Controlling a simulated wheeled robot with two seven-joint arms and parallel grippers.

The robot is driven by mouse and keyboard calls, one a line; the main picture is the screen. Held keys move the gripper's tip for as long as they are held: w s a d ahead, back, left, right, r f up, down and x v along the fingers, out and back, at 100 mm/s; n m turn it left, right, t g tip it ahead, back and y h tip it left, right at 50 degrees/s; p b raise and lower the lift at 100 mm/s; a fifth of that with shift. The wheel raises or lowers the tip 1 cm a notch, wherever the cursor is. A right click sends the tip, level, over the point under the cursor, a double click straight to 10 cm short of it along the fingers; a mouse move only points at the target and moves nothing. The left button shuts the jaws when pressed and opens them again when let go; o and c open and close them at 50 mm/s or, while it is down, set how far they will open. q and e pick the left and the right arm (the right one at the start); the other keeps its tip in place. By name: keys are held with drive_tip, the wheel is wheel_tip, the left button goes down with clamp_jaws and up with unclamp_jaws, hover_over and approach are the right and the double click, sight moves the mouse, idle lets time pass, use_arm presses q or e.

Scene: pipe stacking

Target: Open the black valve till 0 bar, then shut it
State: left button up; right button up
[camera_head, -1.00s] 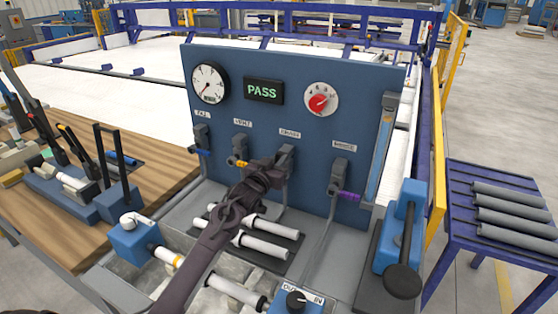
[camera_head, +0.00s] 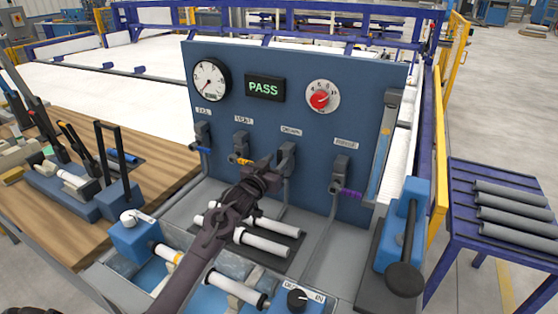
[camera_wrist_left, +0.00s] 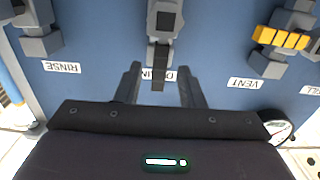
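The black valve (camera_head: 287,153), under the drain label, is third from the left on the blue panel. Its black lever (camera_wrist_left: 159,78) shows in the left wrist view, covering part of the label. My left gripper (camera_head: 271,168) is just in front of this valve. In the wrist view its two fingers (camera_wrist_left: 160,88) stand apart on either side of the lever, with gaps showing. The round white gauge (camera_head: 209,81) is at the panel's upper left, its needle towards the lower left; its figures are too small to read. My right gripper is out of view.
Blue (camera_head: 201,150), yellow (camera_head: 240,160) and purple (camera_head: 350,194) valve handles flank the black valve. A green PASS display (camera_head: 264,88) and red dial (camera_head: 320,98) are above. White pipes (camera_head: 262,244) lie below; the trough in front looks blue inside.

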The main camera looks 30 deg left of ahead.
use_arm(q)
drive_tip(key=s+b, duration=0.1)
drive_tip(key=s, duration=0.4)
drive_tip(key=shift+s+d, duration=0.1)
drive_tip(key=shift+d, duration=0.05)
idle(0.3)
